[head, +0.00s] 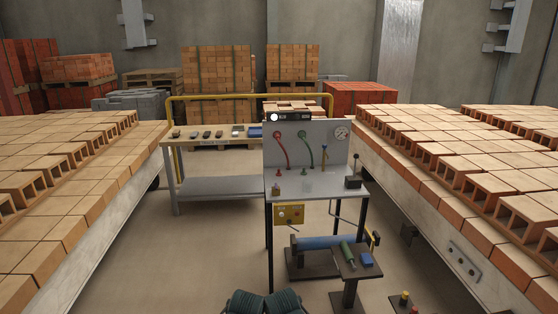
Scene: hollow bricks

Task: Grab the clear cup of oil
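I cannot make out a clear cup of oil in the head view. A grey work table (330,186) with an upright back panel (301,150) stands in the middle, with small fittings on it too small to identify. A low bench (185,150) behind it to the left carries a row of small dark, pale and blue items; none can be told as a clear cup. Neither of my grippers is in view.
Long brick-covered platforms (82,220) (465,215) flank the aisle on both sides. Dark ribbed objects (263,302) lie at the bottom edge. The floor (190,260) left of the table is clear.

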